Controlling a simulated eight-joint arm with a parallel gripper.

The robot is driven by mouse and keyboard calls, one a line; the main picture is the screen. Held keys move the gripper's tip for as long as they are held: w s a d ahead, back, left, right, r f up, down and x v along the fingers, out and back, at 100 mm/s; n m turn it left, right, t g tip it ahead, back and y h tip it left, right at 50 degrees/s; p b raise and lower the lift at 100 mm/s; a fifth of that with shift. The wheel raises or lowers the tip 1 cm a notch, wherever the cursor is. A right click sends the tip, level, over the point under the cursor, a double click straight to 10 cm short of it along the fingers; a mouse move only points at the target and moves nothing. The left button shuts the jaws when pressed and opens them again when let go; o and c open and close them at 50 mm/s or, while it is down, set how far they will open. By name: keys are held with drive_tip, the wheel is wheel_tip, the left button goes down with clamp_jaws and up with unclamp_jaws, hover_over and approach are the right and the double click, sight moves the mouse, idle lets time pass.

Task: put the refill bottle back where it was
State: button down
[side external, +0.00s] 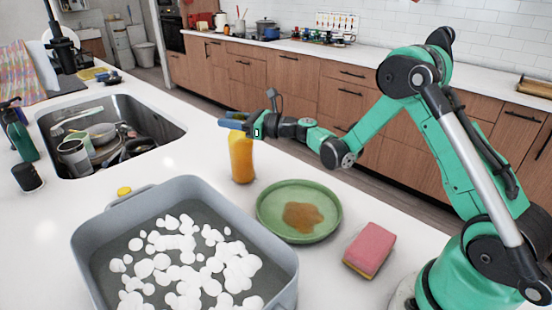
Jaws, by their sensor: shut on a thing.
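The refill bottle (241,158) looks like the upright orange-yellow bottle behind the tub, left of the green plate. My gripper (237,122) reaches in from the right and is shut on the bottle at its top. The blue fingers hide the bottle's neck. I cannot tell whether its base touches the counter or is slightly above it. A small yellow cap (124,191) lies on the counter behind the tub's left corner.
A grey tub (88,247) with white foam stands in front. A green plate (331,222) with a brown stain and a pink sponge (370,250) lie to the right. The sink (165,131) holds dishes. A green spray bottle (22,138) and dark jar (27,178) stand left.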

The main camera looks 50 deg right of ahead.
drive_tip(key=shift+f, duration=0.15)
drive_tip(key=c, duration=0.5)
unclamp_jaws()
